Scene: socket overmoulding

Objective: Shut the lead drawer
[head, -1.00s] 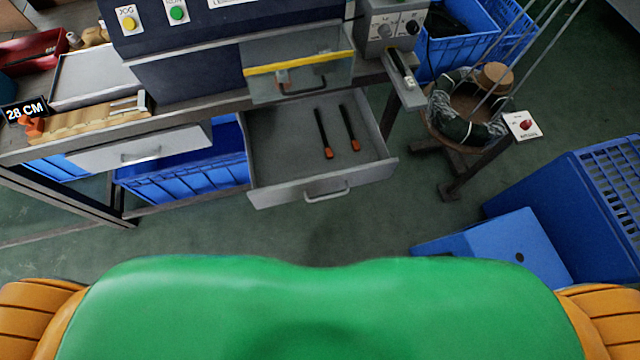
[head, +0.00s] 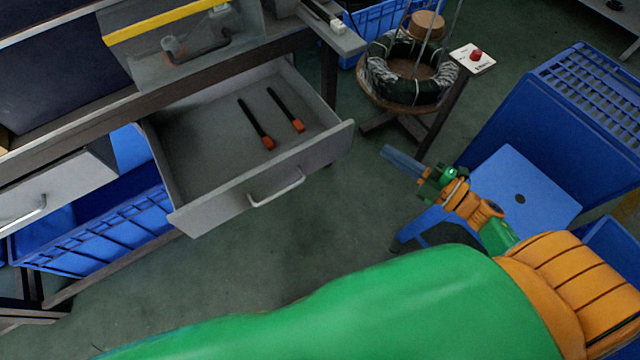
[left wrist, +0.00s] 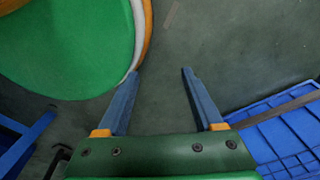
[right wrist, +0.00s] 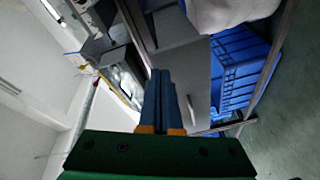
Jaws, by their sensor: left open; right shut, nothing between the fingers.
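The lead drawer (head: 250,150) is a grey drawer pulled open under the bench in the head view, with a handle (head: 276,188) on its front. Two dark leads with orange ends (head: 256,124) lie inside it. My right gripper (head: 402,162) is to the right of the drawer front, apart from it, shut and empty. Its closed blue fingers show in the right wrist view (right wrist: 160,98), with grey panels beyond them. My left gripper (left wrist: 158,85) shows in the left wrist view, open and empty above the green floor. It is outside the head view.
A second drawer (head: 60,188), shut or nearly so, is at the left. Blue crates (head: 105,230) stand under the bench. A cable coil on a stand (head: 410,70) is behind my right gripper, and blue bins (head: 560,110) stand at the right. Floor before the drawer is clear.

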